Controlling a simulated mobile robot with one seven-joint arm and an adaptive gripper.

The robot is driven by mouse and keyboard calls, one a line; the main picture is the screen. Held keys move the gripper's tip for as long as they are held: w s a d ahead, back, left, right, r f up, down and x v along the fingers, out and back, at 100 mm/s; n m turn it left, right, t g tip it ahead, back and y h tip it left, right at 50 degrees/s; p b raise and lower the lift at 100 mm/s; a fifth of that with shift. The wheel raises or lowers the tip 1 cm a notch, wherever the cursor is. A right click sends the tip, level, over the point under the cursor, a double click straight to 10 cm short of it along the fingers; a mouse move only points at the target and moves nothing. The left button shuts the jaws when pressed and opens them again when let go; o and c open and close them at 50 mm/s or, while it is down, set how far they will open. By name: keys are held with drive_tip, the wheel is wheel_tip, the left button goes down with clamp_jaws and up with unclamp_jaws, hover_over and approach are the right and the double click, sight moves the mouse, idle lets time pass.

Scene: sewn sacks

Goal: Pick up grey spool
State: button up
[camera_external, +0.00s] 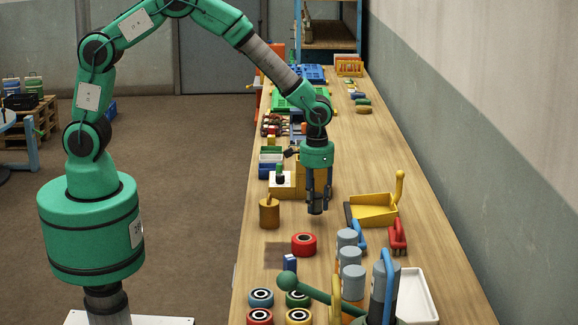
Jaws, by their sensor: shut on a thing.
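My gripper (317,200) points straight down above the middle of the wooden bench (300,222). Its dark fingers are shut on a small dark grey piece, which I take to be the grey spool (316,208). The fingers hide much of it, so its full shape cannot be made out. It appears to be a little above the bench top, but the exact gap is unclear.
A red roll (304,244) lies just in front of the gripper. Grey cylinders (351,256) stand front right, near a yellow dustpan (374,211). A wooden pot (269,213) stands to the left. Several coloured rolls (261,298) lie at the front.

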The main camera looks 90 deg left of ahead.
sight(316, 195)
wheel_tip(316, 195, up, 7)
drive_tip(key=shift+f+p, duration=0.15)
drive_tip(key=shift+p, duration=0.25)
